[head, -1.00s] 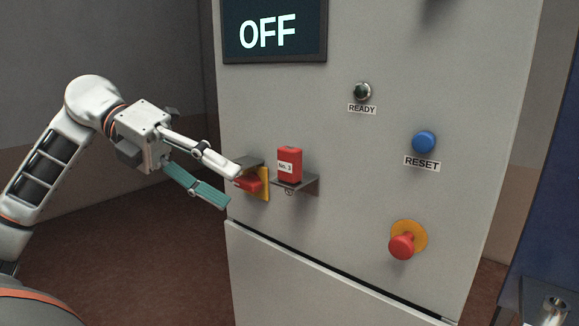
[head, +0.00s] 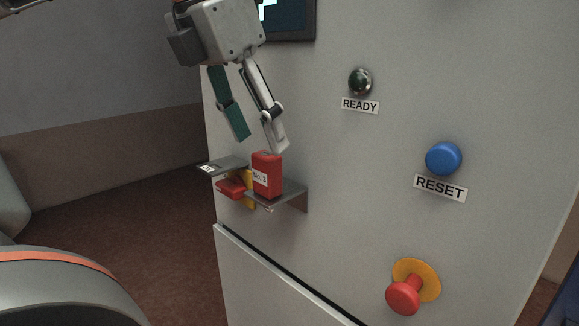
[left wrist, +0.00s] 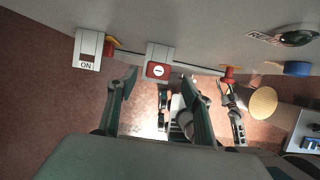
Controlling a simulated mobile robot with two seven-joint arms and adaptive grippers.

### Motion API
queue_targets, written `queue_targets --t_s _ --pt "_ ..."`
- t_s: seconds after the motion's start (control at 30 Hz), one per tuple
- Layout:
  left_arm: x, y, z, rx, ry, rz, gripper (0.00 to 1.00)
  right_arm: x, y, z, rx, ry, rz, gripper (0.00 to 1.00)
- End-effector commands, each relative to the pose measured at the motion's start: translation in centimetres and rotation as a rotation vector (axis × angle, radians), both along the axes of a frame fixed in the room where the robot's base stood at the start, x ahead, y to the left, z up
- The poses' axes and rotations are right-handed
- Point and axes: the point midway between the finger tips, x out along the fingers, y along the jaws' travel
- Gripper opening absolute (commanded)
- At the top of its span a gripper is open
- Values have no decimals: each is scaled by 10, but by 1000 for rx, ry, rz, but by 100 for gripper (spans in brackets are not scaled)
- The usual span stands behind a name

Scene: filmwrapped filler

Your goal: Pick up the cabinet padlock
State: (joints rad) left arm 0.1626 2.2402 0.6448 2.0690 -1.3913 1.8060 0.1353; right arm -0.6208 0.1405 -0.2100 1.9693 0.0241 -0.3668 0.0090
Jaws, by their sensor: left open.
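The padlock (head: 267,175) is a red block with a white "No. 3" label. It stands upright on a small grey shelf (head: 291,192) on the cabinet front. In the left wrist view the padlock (left wrist: 158,71) shows from above at the edge of its shelf (left wrist: 160,51). My left gripper (head: 259,143) is open and points down just above the padlock, its fingers apart and empty. In the left wrist view the fingers (left wrist: 159,82) lie to either side of the padlock's place in the picture.
A red and yellow switch (head: 232,187) sits left of the padlock, beside another small grey plate (head: 220,166). The plate (left wrist: 87,51) reads ON in the left wrist view. A blue RESET button (head: 443,159), READY lamp (head: 360,81) and red mushroom button (head: 403,296) are to the right.

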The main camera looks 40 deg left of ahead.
Motion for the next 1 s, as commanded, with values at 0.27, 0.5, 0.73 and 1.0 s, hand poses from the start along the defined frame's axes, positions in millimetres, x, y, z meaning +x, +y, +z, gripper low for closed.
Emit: queue_targets --t_s 0.27,0.5,0.73,1.0 --pt "9 -1 -24 2 3 -2 50 -26 1 -21 -1 52 2 40" --pt "19 2 -53 1 5 -3 50 -24 1 -19 -2 51 3 40" --pt "28 2 -72 0 0 2 50 -15 2 -11 1 29 2 40" --pt "28 2 -72 1 -1 3 37 -15 2 -10 2 27 1 40"
